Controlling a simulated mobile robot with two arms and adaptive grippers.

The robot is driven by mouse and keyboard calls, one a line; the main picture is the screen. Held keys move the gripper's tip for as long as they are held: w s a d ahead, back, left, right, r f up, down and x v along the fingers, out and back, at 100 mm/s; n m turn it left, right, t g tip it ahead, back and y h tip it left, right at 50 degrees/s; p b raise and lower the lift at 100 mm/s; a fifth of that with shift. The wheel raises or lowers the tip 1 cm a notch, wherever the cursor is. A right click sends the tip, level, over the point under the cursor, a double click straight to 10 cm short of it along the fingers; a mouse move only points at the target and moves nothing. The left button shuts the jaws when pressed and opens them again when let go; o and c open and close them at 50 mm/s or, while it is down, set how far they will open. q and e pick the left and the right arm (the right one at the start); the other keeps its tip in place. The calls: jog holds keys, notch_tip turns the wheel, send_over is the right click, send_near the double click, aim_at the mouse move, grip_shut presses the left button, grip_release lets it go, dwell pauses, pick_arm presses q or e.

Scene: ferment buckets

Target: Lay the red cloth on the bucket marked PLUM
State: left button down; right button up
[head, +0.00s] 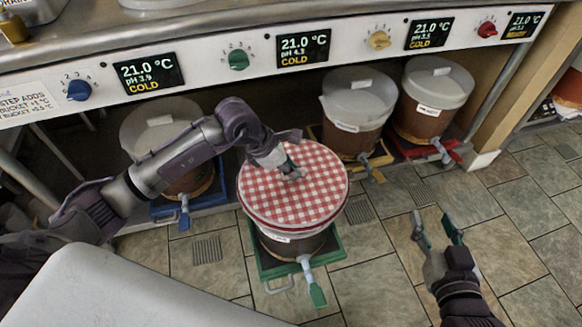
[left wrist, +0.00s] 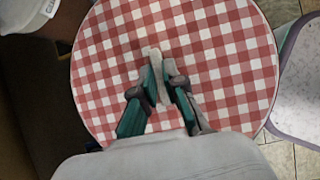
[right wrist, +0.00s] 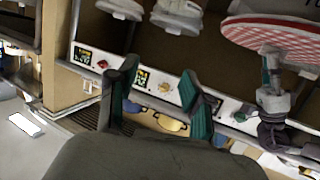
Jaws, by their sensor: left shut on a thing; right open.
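The red cloth (head: 300,185) is a round red-and-white checked piece, lying flat over the top of the bucket (head: 295,243) on the green tray. It fills the left wrist view (left wrist: 205,60) and shows edge-on in the right wrist view (right wrist: 285,38). My left gripper (head: 291,172) is shut on the cloth near its middle. Whether the cloth fully rests on the rim, I cannot tell. That bucket's label is too small to read, so I cannot tell which bucket is PLUM. My right gripper (head: 436,228) is open and empty over the floor at right.
Other lidded buckets stand under the bench: one behind my left arm (head: 150,128), one on a yellow tray (head: 355,110), one on a red tray (head: 432,95). The green tray (head: 330,240) stands forward of them. A panel with knobs and displays (head: 210,62) runs above. Tiled floor is clear at right.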

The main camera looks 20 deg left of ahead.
pick_arm(q)
jog(key=shift+f, duration=0.1)
pick_arm(e)
jog(key=shift+w+r, duration=0.1)
jog(key=shift+r, duration=0.15)
pick_arm(q)
jog(key=shift+f, duration=0.1)
pick_arm(e)
jog(key=shift+w+a+r+t, duration=0.1)
jog(key=shift+r+t, duration=0.15)
jog(key=shift+t, duration=0.15)
pick_arm(q)
jog(key=shift+f+b, duration=0.25)
jog(key=shift+b, duration=0.15)
pick_arm(e)
jog(key=shift+w+a+r+t+y, duration=0.15)
jog(key=shift+r+t, duration=0.15)
jog(key=shift+r, duration=0.2)
jog(key=shift+w+a+r+t+y, duration=0.15)
jog(key=shift+r+t, duration=0.15)
jog(key=shift+r, duration=0.15)
jog(key=shift+r, duration=0.25)
pick_arm(q)
jog(key=shift+f, duration=0.15)
pick_arm(e)
jog(key=shift+r+t, duration=0.15)
jog(key=shift+t, duration=0.15)
